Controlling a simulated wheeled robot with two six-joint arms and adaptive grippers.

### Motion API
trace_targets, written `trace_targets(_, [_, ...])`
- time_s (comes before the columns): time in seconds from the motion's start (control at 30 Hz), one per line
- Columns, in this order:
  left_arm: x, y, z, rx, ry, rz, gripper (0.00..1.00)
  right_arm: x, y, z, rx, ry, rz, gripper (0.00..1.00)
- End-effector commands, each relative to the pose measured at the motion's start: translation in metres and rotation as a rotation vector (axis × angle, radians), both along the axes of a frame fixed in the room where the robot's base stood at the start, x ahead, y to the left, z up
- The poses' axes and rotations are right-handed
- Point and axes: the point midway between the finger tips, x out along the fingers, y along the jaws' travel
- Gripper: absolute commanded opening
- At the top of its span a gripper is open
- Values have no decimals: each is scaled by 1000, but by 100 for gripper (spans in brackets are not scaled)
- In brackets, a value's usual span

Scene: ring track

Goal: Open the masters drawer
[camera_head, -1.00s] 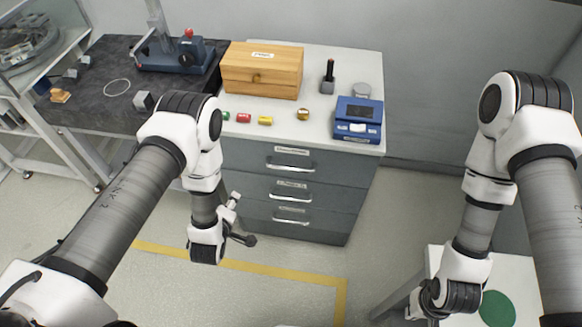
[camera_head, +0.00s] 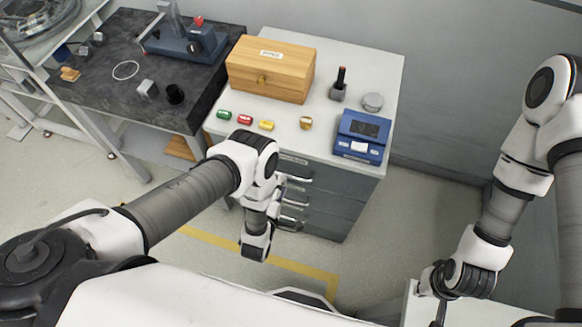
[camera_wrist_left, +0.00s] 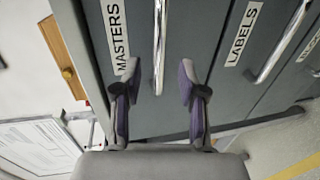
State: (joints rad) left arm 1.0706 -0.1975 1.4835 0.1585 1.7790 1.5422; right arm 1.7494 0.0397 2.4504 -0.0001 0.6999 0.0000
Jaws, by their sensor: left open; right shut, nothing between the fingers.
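The masters drawer (camera_wrist_left: 178,30) is the top drawer of the grey cabinet (camera_head: 352,192); it looks closed. Its label (camera_wrist_left: 119,38) reads MASTERS. Its bar handle (camera_wrist_left: 159,45) runs between the fingers of my left gripper (camera_wrist_left: 160,74) in the left wrist view. Those fingers are open, one on each side of the bar, and gaps show beside it. Whether the tips reach past the bar is hard to tell. In the head view my left arm hides part of the drawer front. My right gripper (camera_head: 440,312) is shut and empty at the lower right, away from the cabinet.
On the cabinet top stand a wooden box (camera_head: 270,70), a blue scale (camera_head: 362,135), a black-handled stamp-like tool (camera_head: 339,86) and small coloured pieces (camera_head: 245,120). A dark workbench (camera_head: 120,85) stands left. The labels drawer (camera_wrist_left: 222,75) lies beside the masters drawer in the wrist view.

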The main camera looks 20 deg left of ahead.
Motion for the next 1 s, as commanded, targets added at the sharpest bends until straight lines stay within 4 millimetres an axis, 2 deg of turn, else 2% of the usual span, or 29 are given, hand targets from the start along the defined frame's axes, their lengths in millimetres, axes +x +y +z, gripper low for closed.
trace_targets(0.13, [30,0,-3,1,-4,2,41,0,0,7,0,0,0,0])
trace_targets(0.3, [52,-2,-9,0,-2,0,41,1,0,9,0,-1,0,0])
trace_targets(0.57, [56,-2,-11,1,-1,0,41,0,0,9,0,-1,0,0])
trace_targets(0.7, [56,-2,-11,1,-1,0,0,0,0,9,0,-1,0,0])
trace_targets(1.0, [58,-2,-11,1,-2,0,0,1,0,7,0,-1,0,0])
